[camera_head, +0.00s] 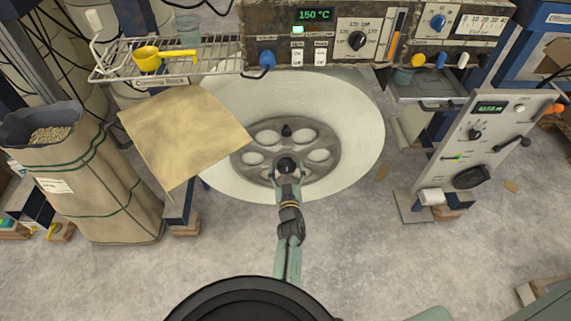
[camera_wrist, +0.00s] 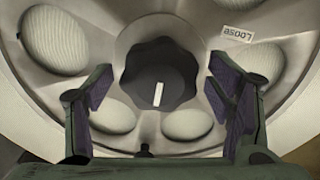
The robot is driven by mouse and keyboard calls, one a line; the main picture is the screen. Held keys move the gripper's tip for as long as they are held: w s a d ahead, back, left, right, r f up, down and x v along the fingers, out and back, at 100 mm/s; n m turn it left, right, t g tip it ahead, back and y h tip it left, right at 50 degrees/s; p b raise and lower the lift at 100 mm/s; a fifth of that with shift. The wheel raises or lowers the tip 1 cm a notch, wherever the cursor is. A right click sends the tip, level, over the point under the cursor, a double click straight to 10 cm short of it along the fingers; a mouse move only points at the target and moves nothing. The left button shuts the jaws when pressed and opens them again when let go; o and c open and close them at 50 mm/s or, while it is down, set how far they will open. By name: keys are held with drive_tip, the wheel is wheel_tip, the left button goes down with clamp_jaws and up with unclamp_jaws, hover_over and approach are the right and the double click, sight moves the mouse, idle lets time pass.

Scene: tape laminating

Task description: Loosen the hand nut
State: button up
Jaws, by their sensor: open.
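The hand nut (camera_wrist: 158,68) is a dark, lobed knob with a white pointer mark. It sits at the middle of the grey metal hub of a large reel (camera_head: 356,110). In the wrist view the mark points down. In the wrist view my gripper (camera_wrist: 160,92) is open. How far the fingers reach in depth is unclear.
A brown sheet (camera_head: 185,135) hangs left of the reel. A control panel (camera_head: 320,40) stands above, and another unit (camera_head: 480,140) at right. A sack (camera_head: 85,180) stands far left. The near floor is mostly clear.

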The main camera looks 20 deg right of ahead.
drive_tip(key=shift+s, duration=0.1)
drive_tip(key=shift+c, duration=0.5)
drive_tip(key=c, duration=1.1)
drive_tip(key=shift+o, duration=0.2)
